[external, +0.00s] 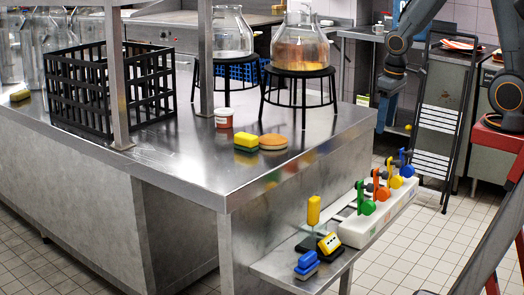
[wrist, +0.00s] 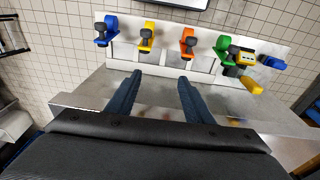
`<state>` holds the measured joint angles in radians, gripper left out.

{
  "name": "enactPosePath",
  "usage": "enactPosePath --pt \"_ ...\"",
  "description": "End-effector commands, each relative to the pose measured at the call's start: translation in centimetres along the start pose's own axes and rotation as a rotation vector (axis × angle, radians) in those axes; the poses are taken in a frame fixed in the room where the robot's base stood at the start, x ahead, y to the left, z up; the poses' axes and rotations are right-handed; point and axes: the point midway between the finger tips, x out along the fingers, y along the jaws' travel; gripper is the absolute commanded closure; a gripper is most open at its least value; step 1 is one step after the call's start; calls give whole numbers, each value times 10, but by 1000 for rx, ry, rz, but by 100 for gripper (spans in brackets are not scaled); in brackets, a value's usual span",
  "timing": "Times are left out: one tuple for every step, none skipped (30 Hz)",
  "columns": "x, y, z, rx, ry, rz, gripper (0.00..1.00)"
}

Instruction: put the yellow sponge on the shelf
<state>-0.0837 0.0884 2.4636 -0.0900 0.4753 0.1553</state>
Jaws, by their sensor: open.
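A yellow sponge with a green layer (external: 246,143) lies on the steel counter (external: 175,160), touching or close beside a round tan, bun-like thing (external: 273,142). A low steel shelf (external: 282,270) juts out below the counter's right side and carries several coloured items. My gripper (external: 381,124) hangs at the right, beyond the counter's far right corner, well away from the sponge. In the wrist view its two dark blue fingers (wrist: 160,100) are apart with nothing held between them. I cannot make out the sponge in the wrist view.
A white rack with coloured clamps (external: 375,212) fills the shelf's far part. An upright yellow block (external: 313,210), a yellow-and-black box (external: 328,243) and a blue block (external: 307,262) stand nearer. A black crate (external: 108,90), a red-white tub (external: 223,118) and glass jars on stools (external: 300,45) occupy the counter.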

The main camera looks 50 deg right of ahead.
Motion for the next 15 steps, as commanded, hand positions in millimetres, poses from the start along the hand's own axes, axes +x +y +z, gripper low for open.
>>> enactPosePath --pt "1 10 18 10 -15 -10 53" --pt "2 13 26 9 -23 -16 53" --pt "3 17 34 8 -30 -22 55" --pt "4 18 39 9 -34 -26 60" --pt "4 19 42 7 -37 -29 62" --pt "5 20 46 6 -40 -31 62" --pt "5 21 47 5 -41 -32 62" --pt "5 21 48 4 -42 -33 62" --pt "5 21 48 3 -42 -33 62" --pt "5 20 48 3 -42 -33 62" --pt "5 20 47 2 -42 -33 62" --pt "5 20 47 2 -42 -33 62" --pt "5 20 47 2 -42 -32 62" --pt "5 20 47 2 -42 -32 62" --pt "5 20 47 2 -42 -32 62"
